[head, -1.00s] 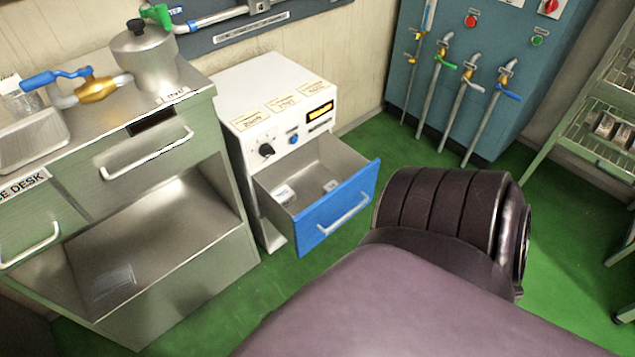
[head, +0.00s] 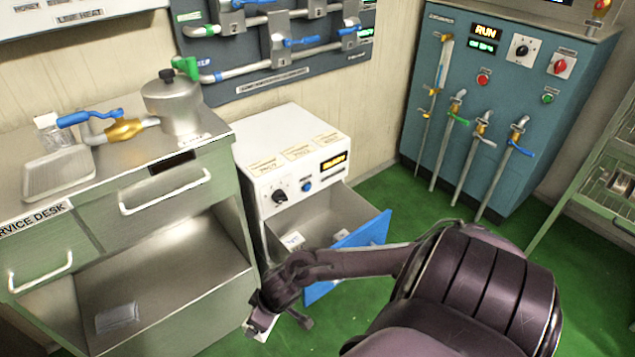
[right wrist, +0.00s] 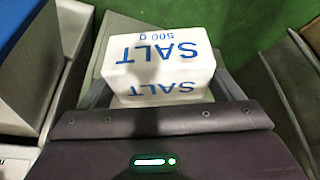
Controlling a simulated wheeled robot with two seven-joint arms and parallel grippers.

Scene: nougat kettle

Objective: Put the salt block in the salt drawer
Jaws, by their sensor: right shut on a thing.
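The salt block (right wrist: 160,65) is a white block with blue "SALT 500 g" lettering. In the right wrist view it sits between the fingers of my right gripper (right wrist: 162,88), which is shut on it. In the head view my right gripper (head: 280,322) is low in front of the white cabinet (head: 290,150), left of and outside the open blue-fronted drawer (head: 375,232). The block is mostly hidden there by the gripper. The drawer is pulled out and holds small white labelled things (head: 293,241); my forearm crosses its front. My left gripper is not in view.
A green service desk (head: 170,192) with an open lower bay stands close on the left. On it are a metal kettle (head: 172,105) and a tray (head: 62,172). A teal panel with taps (head: 500,90) stands at the back right. Green floor (head: 385,190) is free between.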

